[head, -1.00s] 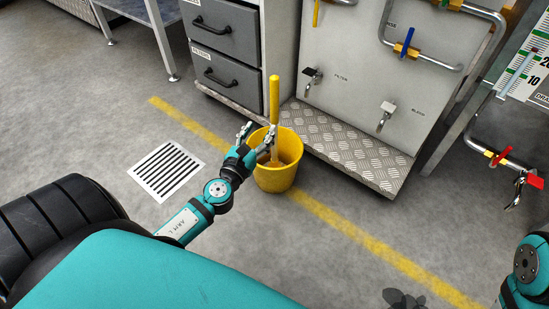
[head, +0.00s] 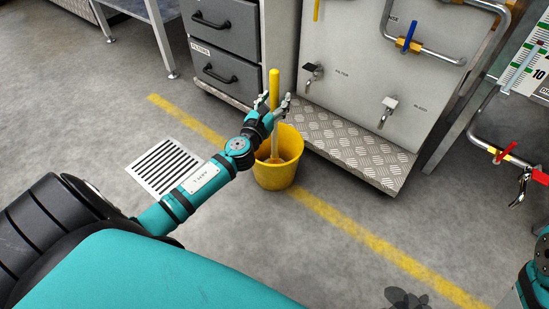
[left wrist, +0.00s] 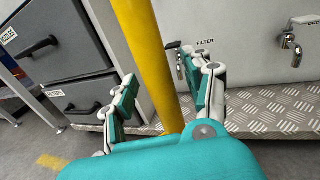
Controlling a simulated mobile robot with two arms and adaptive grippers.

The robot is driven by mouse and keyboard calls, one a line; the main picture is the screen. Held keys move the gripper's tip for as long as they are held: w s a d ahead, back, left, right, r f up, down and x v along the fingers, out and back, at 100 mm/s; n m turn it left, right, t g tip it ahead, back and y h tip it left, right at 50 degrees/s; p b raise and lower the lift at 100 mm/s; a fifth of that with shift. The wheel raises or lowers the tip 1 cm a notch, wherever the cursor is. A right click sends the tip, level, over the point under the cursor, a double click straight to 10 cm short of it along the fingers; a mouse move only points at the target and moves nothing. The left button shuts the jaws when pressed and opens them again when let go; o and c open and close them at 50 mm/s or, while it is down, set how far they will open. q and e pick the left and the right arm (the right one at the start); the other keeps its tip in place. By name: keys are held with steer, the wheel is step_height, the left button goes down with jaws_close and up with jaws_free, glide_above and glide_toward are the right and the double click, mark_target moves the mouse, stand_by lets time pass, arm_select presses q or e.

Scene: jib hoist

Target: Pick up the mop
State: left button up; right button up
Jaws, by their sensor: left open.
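The mop stands upright in a yellow bucket (head: 284,172) on the floor. Its yellow handle (head: 274,84) rises above the rim, and its lower shaft goes down into the bucket; the mop's head is hidden inside. My left gripper (head: 272,100) is open, with one finger on each side of the handle at its yellow part. In the left wrist view the handle (left wrist: 152,60) runs between the two open fingers (left wrist: 160,92), and neither finger clearly touches it. My right gripper does not show; only part of the right arm is at the lower right edge.
A panel with taps (head: 388,108) and a treadplate step (head: 350,148) stand just behind the bucket. A drawer cabinet (head: 222,38) is at the back left. A floor grate (head: 165,166) and a yellow line (head: 370,240) lie on open grey floor.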

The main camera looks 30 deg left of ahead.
arm_select(q)
jaws_close()
stand_by(0.6)
